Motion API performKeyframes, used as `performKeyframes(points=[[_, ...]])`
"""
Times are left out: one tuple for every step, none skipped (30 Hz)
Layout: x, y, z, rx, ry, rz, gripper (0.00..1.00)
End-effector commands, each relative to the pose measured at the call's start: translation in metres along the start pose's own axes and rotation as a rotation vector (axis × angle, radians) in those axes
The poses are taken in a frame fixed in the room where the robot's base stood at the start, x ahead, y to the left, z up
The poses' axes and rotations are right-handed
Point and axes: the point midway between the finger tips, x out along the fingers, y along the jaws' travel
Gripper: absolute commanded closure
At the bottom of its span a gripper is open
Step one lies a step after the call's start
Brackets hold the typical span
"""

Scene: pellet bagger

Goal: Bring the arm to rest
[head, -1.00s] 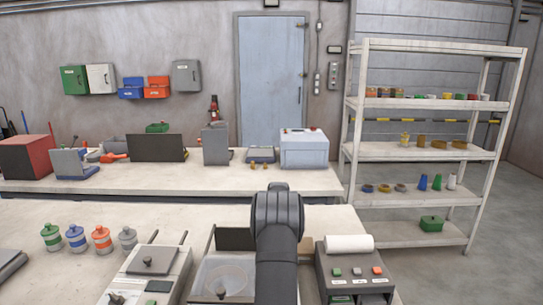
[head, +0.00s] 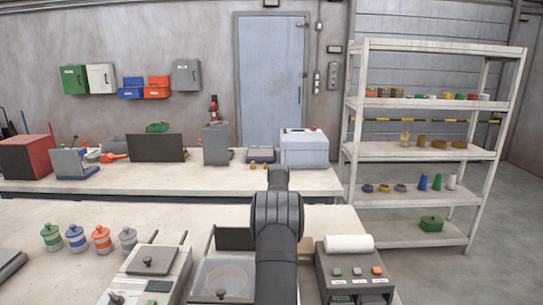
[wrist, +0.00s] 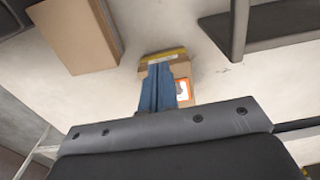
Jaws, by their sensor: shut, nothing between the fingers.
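My arm (head: 278,235) rises over the front bench in the head view, and a further dark link shows above its joint. My gripper is hidden behind the arm there. In the wrist view, my gripper (wrist: 160,72) shows as two blue fingers, close together and empty. They point at a small brown box with a yellow edge (wrist: 165,54) and an orange-and-white label. I cannot tell whether the fingertips touch this box.
The front bench (head: 190,222) carries several jars (head: 102,239), a grey device (head: 150,262) at left and a dark unit with a white roll (head: 349,245) at right. A larger brown box (wrist: 78,35) shows in the wrist view. A shelf rack (head: 428,150) stands at right.

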Motion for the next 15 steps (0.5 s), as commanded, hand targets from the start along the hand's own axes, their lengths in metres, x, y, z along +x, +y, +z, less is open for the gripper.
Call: performKeyframes(points=[[-0.011,0.000,-0.001,0.000,0.003,0.000,1.00],[-0.018,0.000,-0.001,0.000,0.004,0.000,1.00],[-0.026,0.000,-0.001,0.000,0.004,0.000,1.00],[-0.032,0.000,-0.001,0.000,0.004,0.000,1.00],[-0.038,0.000,-0.001,0.000,0.004,0.000,1.00],[-0.046,0.000,-0.001,0.000,0.004,0.000,1.00],[-0.035,0.000,0.001,0.000,-0.004,0.000,1.00],[-0.027,0.000,0.001,0.000,-0.006,0.000,1.00],[-0.018,0.000,0.001,0.000,-0.005,0.000,1.00],[-0.012,0.000,0.001,0.000,-0.005,0.000,1.00],[-0.006,0.000,0.001,0.000,-0.004,0.000,1.00],[0.002,0.000,0.001,0.000,-0.005,0.000,1.00],[0.008,0.000,0.001,0.000,-0.004,0.000,1.00],[0.014,0.000,0.001,0.000,-0.004,0.000,1.00],[0.022,0.000,0.001,0.000,-0.004,0.000,1.00]])
